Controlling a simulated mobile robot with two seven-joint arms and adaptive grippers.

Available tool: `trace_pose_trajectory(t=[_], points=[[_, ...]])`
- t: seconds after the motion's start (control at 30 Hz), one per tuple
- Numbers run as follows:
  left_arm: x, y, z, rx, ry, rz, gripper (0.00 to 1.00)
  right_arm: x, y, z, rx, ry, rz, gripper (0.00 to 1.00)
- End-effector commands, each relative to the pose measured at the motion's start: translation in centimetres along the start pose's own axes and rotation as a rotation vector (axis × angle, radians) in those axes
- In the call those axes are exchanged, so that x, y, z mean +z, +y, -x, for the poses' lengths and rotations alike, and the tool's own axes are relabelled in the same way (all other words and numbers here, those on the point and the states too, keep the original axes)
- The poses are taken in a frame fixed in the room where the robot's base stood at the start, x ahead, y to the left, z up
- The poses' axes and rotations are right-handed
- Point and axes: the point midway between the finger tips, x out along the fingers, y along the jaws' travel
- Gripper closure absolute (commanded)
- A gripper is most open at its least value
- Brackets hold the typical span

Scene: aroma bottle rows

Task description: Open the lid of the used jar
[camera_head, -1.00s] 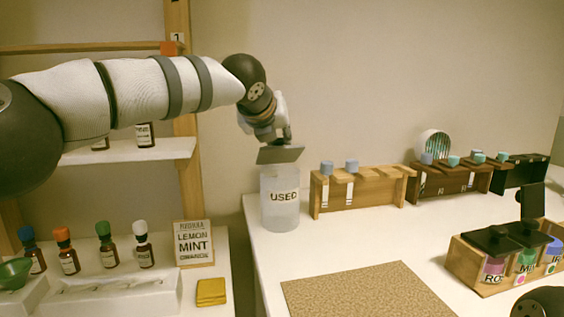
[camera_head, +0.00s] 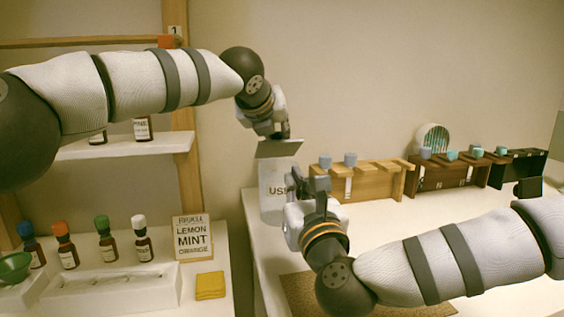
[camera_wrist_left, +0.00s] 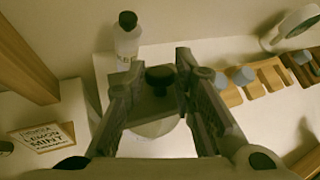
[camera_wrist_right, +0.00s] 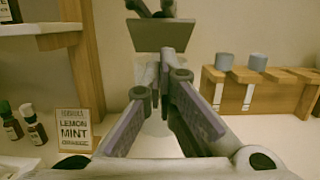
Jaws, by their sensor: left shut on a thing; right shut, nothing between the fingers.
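The used jar (camera_head: 271,190) is a translucent white container with a "USED" label, upright at the left end of the white table. Its lid (camera_head: 279,148) is a flat grey square plate with a dark knob (camera_wrist_left: 160,75). My left gripper (camera_head: 283,134) is shut on the lid's knob and holds the lid just above the jar, with a small gap between. The lid also shows raised in the right wrist view (camera_wrist_right: 162,36). My right gripper (camera_head: 308,180) is shut and empty, in front of the jar, partly hiding its label and right side.
A light wooden rack (camera_head: 365,183) with blue-grey stoppers stands right of the jar, with darker racks beyond. A shelf with dropper bottles (camera_head: 105,240), a "LEMON MINT" card (camera_head: 193,238) and a yellow pad (camera_head: 210,285) are at left. A cork mat (camera_head: 300,290) lies in front.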

Motion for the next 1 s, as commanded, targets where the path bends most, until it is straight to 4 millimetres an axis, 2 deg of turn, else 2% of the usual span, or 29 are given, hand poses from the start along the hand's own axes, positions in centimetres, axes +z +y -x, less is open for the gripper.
trace_pose_trajectory(t=[0.3,0.43,0.6,0.9,1.0], points=[[-0.1,0.0,-0.1,0.000,0.003,0.000,1.00,-0.1,0.2,-6.2,0.004,0.000,-0.001,1.00],[-0.1,0.0,-0.1,0.000,0.003,0.000,1.00,-0.1,0.2,-7.9,0.005,0.001,-0.002,1.00],[-0.1,0.0,-0.1,0.000,0.003,0.000,1.00,-0.1,0.3,-8.9,0.007,0.002,-0.004,1.00],[-0.1,0.0,-0.1,0.000,0.003,0.000,1.00,-0.1,0.3,-9.0,0.007,0.002,-0.004,1.00],[-0.1,0.0,-0.1,0.000,0.003,0.000,1.00,0.5,0.2,-9.4,0.006,0.001,-0.004,1.00]])
